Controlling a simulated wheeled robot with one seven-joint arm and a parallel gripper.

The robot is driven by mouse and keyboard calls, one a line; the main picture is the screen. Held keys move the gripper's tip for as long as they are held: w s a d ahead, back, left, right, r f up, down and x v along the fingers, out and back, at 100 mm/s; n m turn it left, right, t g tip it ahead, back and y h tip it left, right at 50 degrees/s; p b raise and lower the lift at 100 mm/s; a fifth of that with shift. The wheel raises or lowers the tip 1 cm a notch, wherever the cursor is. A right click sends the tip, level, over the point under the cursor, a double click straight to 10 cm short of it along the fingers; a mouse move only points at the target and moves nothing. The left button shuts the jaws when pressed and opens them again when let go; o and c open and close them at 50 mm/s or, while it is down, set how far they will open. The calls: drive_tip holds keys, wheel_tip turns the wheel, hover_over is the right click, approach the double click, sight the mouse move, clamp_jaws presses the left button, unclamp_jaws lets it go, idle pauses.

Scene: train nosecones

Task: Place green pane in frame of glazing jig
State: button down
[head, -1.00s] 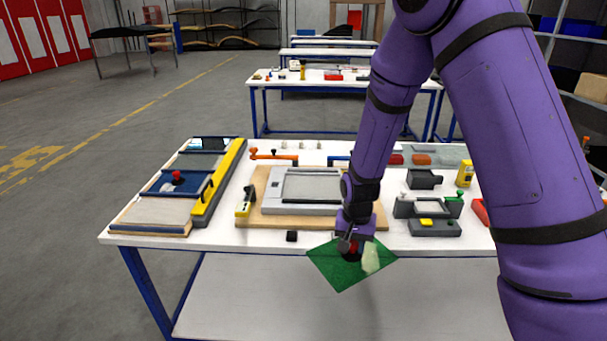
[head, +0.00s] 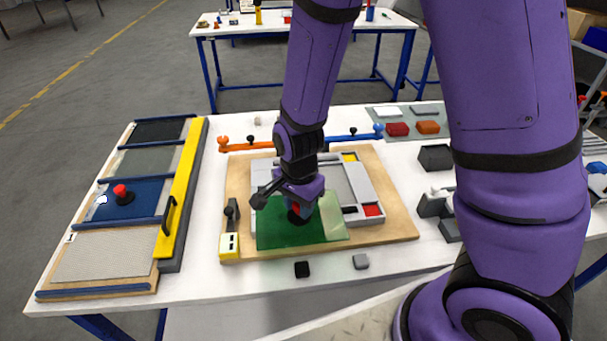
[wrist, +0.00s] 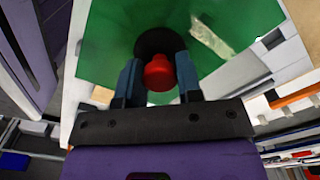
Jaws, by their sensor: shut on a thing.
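The green pane (head: 275,228) is a thin translucent sheet with a black suction cup and red knob on it. My gripper (head: 299,206) is shut on the red knob, which also shows between the fingers in the wrist view (wrist: 159,72). A pale patch marks the pane (wrist: 212,38). The glazing jig (head: 398,215) is a wooden board with a grey frame (head: 372,185). The pane is over the front left part of the frame and overlaps its front edge. I cannot tell whether it touches the frame. My wrist hides part of the frame's opening.
A rack (head: 100,280) on the left holds sheets, with a blue pane (head: 140,207) carrying another red knob and a yellow bar (head: 185,180) beside it.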

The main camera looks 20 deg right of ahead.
drive_tip(key=w+d, duration=0.2)
drive_tip(key=w, duration=0.2)
drive_tip(key=w+d+f, duration=0.1)
drive_tip(key=w+d, duration=0.2)
drive_tip(key=w, duration=0.2)
drive_tip(key=w+d, duration=0.3)
drive_tip(key=w, duration=0.1)
drive_tip(key=shift+w+f, duration=0.2)
drive_tip(key=shift+w, duration=0.05)
drive_tip(key=shift+d+f, duration=0.1)
drive_tip(key=shift+f, duration=1.65)
drive_tip(key=c, duration=1.2)
unclamp_jaws()
drive_tip(key=shift+f, duration=0.2)
drive_tip(key=o, duration=0.4)
drive_tip(key=shift+r, duration=0.1)
